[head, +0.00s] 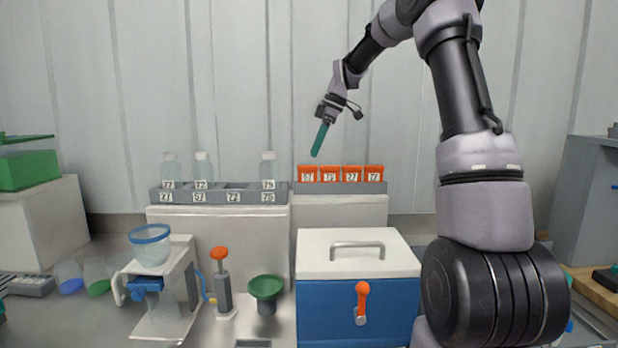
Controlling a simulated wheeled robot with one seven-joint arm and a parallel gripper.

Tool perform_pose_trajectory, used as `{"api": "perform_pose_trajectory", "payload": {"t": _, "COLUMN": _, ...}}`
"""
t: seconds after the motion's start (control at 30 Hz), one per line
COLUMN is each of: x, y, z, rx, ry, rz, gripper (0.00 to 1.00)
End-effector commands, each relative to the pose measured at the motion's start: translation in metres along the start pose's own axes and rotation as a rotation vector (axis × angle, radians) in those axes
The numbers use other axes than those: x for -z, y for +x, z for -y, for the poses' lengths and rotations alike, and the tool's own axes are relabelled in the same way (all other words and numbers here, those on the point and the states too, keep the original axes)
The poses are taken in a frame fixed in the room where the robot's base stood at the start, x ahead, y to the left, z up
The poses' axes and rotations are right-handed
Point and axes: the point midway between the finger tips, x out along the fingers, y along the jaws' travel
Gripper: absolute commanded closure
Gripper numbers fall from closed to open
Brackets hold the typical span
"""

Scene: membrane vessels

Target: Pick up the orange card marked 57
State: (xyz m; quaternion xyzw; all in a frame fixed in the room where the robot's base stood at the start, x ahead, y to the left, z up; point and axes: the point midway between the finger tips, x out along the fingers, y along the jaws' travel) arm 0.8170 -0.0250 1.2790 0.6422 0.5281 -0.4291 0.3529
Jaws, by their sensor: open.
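Several orange cards with white number labels stand upright in a row in a grey rack (350,188) on a pale block. The leftmost orange card (307,174) appears to read 57, though the print is small. To its right the cards (329,175) seem to read 75, 27 and 72. My gripper (317,150) hangs tilted in the air just above the left end of this row, apart from the cards. Its teal fingers are seen edge-on, and nothing shows between them.
Another grey rack (218,196) with clear labelled bottles adjoins on the left. A blue cooler box (357,300) with a white lid stands in front of the card rack. A dispenser with a clear cup (151,248) and a green funnel (266,288) are front left.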

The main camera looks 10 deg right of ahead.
Motion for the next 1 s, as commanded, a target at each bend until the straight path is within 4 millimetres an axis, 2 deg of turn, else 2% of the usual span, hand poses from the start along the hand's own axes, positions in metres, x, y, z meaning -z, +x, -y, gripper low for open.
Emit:
{"api": "perform_pose_trajectory", "payload": {"t": 0.27, "x": 0.000, "y": 0.025, "z": 0.001, "rx": 0.001, "ry": 0.001, "rz": 0.000, "gripper": 0.40}}
{"api": "perform_pose_trajectory", "payload": {"t": 0.5, "x": 0.001, "y": 0.060, "z": 0.002, "rx": 0.002, "ry": 0.000, "rz": 0.001, "gripper": 0.40}}
{"api": "perform_pose_trajectory", "payload": {"t": 0.8, "x": 0.001, "y": 0.067, "z": 0.002, "rx": -0.001, "ry": 0.002, "rz": 0.000, "gripper": 0.40}}
{"api": "perform_pose_trajectory", "payload": {"t": 0.83, "x": 0.001, "y": 0.067, "z": 0.002, "rx": -0.001, "ry": 0.002, "rz": 0.000, "gripper": 0.44}}
{"api": "perform_pose_trajectory", "payload": {"t": 0.97, "x": 0.001, "y": 0.067, "z": 0.002, "rx": -0.001, "ry": 0.002, "rz": 0.000, "gripper": 0.94}}
{"api": "perform_pose_trajectory", "payload": {"t": 1.0, "x": 0.001, "y": 0.067, "z": 0.002, "rx": -0.001, "ry": 0.002, "rz": 0.000, "gripper": 1.00}}
